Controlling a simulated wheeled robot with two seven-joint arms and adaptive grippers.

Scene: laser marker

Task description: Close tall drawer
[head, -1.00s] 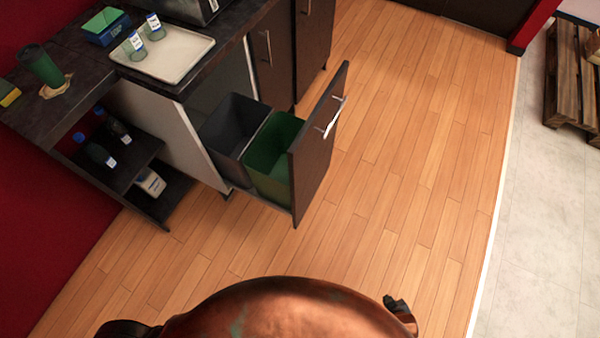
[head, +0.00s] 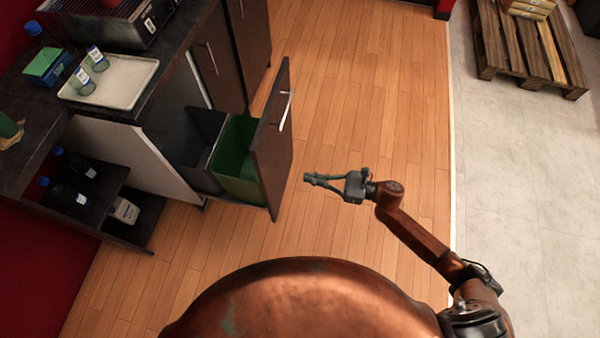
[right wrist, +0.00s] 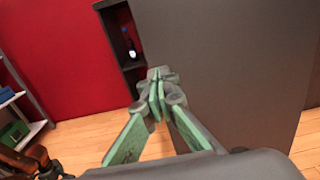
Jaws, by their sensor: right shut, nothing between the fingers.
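The tall drawer (head: 272,140) stands pulled out from the counter in the head view, with its dark front upright and a silver handle (head: 285,110) on it. A dark grey bin (head: 190,145) and a green bin (head: 235,155) sit inside it. My right gripper (head: 308,179) is shut and empty, a little to the right of the drawer front and apart from it. In the right wrist view its fingertips (right wrist: 156,78) point toward a large dark panel (right wrist: 230,70), which looks like the drawer front. My left gripper is not in view.
The counter holds a white tray (head: 125,92) with two glasses and a green-and-blue box (head: 47,66). Open shelves below hold bottles (head: 125,210). A wooden pallet (head: 525,45) stands at the far right. The wooden floor around the drawer's right side is clear.

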